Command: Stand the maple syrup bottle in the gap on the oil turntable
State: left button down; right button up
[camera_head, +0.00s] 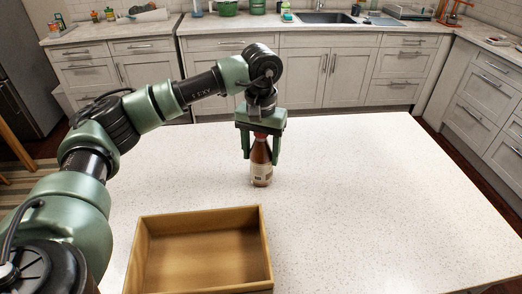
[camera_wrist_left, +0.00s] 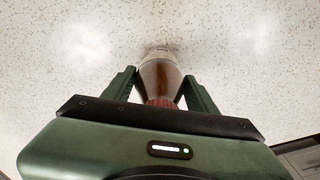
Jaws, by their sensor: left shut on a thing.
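A brown bottle with a pale label and a red cap, which looks like the maple syrup bottle (camera_head: 261,165), is upright at the far part of the white speckled island. My left gripper (camera_head: 261,150) points down from above and is shut on the bottle's upper part. In the left wrist view the bottle (camera_wrist_left: 158,78) sits between the two fingers, with its red cap nearest the palm. I cannot tell whether its base touches the counter. No turntable is clearly visible. My right gripper is not in view.
An empty open wooden box (camera_head: 200,252) stands on the island (camera_head: 390,200) at the front. The counter right of the bottle is clear. Back counters hold a sink (camera_head: 325,18), a green pot (camera_head: 227,8) and small bottles at the far left (camera_head: 110,14).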

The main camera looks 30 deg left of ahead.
pick_arm(q)
jog(key=shift+c, duration=2.3)
grip_release()
jog(key=shift+f, duration=0.1)
